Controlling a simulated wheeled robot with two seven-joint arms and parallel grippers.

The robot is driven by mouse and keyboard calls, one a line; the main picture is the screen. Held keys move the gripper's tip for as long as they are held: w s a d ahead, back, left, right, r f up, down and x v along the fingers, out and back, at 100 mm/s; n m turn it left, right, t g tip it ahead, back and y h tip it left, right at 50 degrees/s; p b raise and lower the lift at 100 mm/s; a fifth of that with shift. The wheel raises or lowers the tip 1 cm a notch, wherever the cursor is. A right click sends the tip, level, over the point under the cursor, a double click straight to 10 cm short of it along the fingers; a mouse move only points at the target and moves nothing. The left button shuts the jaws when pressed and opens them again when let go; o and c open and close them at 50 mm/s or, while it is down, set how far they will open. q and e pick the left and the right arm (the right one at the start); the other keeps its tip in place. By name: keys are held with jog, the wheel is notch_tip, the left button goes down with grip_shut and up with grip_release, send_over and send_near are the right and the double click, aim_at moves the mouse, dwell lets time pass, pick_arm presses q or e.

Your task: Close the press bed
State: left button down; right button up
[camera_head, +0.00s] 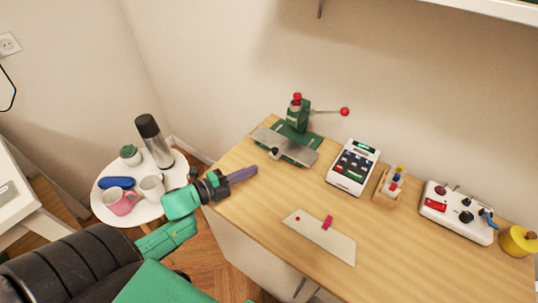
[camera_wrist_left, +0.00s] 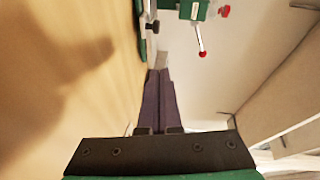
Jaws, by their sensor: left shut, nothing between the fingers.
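The green press (camera_head: 299,113) stands at the far left corner of the wooden table. It has a red knob on top and a side lever ending in a red ball, which also shows in the wrist view (camera_wrist_left: 202,54). Its grey flat bed (camera_head: 272,139) lies low on a green base and sticks out towards the front left, with a small dark knob (camera_head: 275,153) on its front side. My left gripper (camera_head: 255,170) is shut and empty, just in front of the bed near the table's left edge. Its purple fingers (camera_wrist_left: 160,72) point towards the press. My right gripper is not in view.
On the table to the right are a calculator-like device (camera_head: 354,166), a wooden holder (camera_head: 389,187), a white control box (camera_head: 457,212) and a yellow spool (camera_head: 518,241). A pale card (camera_head: 318,240) lies in front. A round white side table (camera_head: 145,208) holds cups and a flask.

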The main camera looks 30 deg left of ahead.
pick_arm(q)
jog(key=x, duration=0.6)
jog(key=shift+w+d, duration=0.1)
jog(key=shift+w, duration=0.25)
jog(key=shift+w+a+f, duration=0.15)
jog(key=shift+w+a, duration=0.1)
jog(key=shift+w, duration=0.35)
jog(key=shift+w+a+f, duration=0.15)
jog(key=shift+w+a, duration=0.15)
jog(key=shift+w, duration=0.25)
jog(key=shift+w+a+f, duration=0.15)
jog(key=shift+w+a, duration=0.05)
jog(key=shift+w, duration=0.25)
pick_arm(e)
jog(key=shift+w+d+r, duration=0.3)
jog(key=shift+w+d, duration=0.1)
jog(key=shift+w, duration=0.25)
pick_arm(q)
jog(key=shift+w, duration=0.1)
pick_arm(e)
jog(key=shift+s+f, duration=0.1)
